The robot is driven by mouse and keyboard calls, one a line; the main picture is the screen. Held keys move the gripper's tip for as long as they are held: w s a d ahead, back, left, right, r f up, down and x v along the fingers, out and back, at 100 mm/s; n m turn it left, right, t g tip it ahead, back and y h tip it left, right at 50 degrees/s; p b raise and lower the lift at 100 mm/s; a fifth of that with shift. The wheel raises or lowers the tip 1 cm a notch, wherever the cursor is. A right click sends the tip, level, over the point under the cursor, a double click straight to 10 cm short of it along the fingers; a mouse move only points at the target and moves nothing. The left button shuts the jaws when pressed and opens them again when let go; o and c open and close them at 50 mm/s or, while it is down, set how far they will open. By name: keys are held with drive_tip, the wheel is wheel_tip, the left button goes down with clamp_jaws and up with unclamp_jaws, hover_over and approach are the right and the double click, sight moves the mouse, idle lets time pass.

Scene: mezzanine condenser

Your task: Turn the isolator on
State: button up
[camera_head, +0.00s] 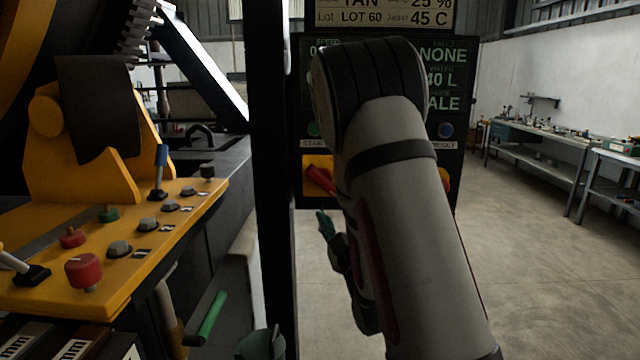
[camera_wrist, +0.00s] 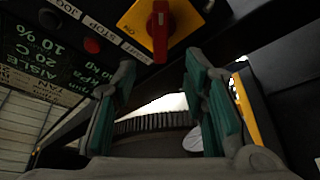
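The isolator is a red rotary handle (camera_head: 320,180) on a yellow plate (camera_head: 312,161), low on the left of the dark control panel. In the wrist view its red handle (camera_wrist: 160,32) stands upright in the picture on the yellow plate (camera_wrist: 137,26), with an ON mark to its left; the handle does not point at that mark. My gripper (camera_wrist: 160,68) is open and empty, its teal-padded fingers apart just below the handle in that view and not seen touching it. In the head view only part of my gripper (camera_head: 327,228) shows, below the isolator; my arm hides the rest.
The dark panel (camera_head: 300,130) carries displays and buttons, partly behind my arm. A black post (camera_head: 270,180) stands just left of it. A yellow console (camera_head: 150,240) with knobs and levers is at left. Workbenches (camera_head: 545,140) line the right wall; the floor (camera_head: 530,270) there is clear.

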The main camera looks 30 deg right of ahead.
sight(322, 183)
drive_tip(key=b+x, duration=0.2)
drive_tip(key=b, duration=0.3)
drive_tip(key=shift+w+f, duration=0.15)
drive_tip(key=shift+f, duration=0.05)
drive_tip(key=shift+w+b, duration=0.1)
drive_tip(key=shift+b, duration=0.7)
drive_tip(key=x, duration=1.1)
drive_tip(key=shift+r+p, duration=0.15)
drive_tip(key=shift+p, duration=0.2)
clamp_jaws()
